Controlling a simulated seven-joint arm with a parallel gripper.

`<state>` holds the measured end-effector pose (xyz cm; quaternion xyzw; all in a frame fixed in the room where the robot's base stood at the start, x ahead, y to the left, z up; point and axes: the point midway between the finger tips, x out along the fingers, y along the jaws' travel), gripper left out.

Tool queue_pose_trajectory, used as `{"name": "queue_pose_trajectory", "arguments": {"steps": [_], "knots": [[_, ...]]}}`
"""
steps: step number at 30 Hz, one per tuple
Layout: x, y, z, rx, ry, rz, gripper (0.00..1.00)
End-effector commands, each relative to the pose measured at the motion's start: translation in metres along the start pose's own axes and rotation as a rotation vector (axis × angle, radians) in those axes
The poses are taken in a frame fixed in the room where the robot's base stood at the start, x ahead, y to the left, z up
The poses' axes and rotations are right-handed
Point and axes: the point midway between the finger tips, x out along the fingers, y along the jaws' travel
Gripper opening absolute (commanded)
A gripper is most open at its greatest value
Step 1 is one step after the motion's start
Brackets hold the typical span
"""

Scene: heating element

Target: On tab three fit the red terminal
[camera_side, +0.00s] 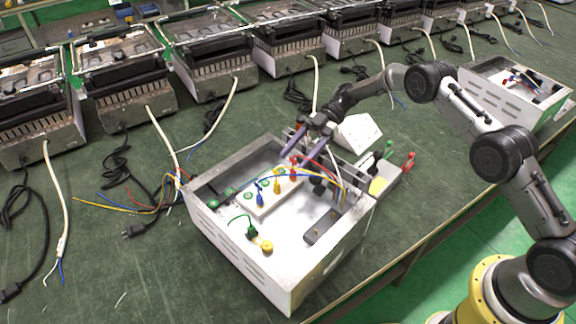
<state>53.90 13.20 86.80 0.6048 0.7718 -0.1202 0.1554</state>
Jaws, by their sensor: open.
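The open metal heater box (225,245) stands on the bench, with a white terminal block (262,211) inside. A blue terminal (260,200), a yellow terminal (277,187) and the red terminal (293,174) stand in a row along the block, red at the far end. I cannot tell how deeply the red one sits on its tab. A red wire arches from it to the right. My gripper (297,156) is open, its two purple-grey fingers pointing down just above the red terminal. Contact cannot be made out.
A green terminal (251,232) and a yellow ring (266,246) lie at the box's near side. A small tray (385,190) with red and green handled items stands right of the box. Several heaters line the back. Loose cables lie left; the bench in front is clear.

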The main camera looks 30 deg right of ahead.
Motion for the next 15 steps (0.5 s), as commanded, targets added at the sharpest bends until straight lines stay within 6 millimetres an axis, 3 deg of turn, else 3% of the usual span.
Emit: {"name": "queue_pose_trajectory", "arguments": {"steps": [3, 9, 15], "knots": [[-0.029, 0.001, 0.001, -0.001, -0.002, 0.004, 0.68], [-0.066, 0.000, 0.001, 0.001, -0.002, 0.002, 0.68], [-0.085, 0.000, 0.001, 0.002, -0.001, 0.000, 0.68]]}}
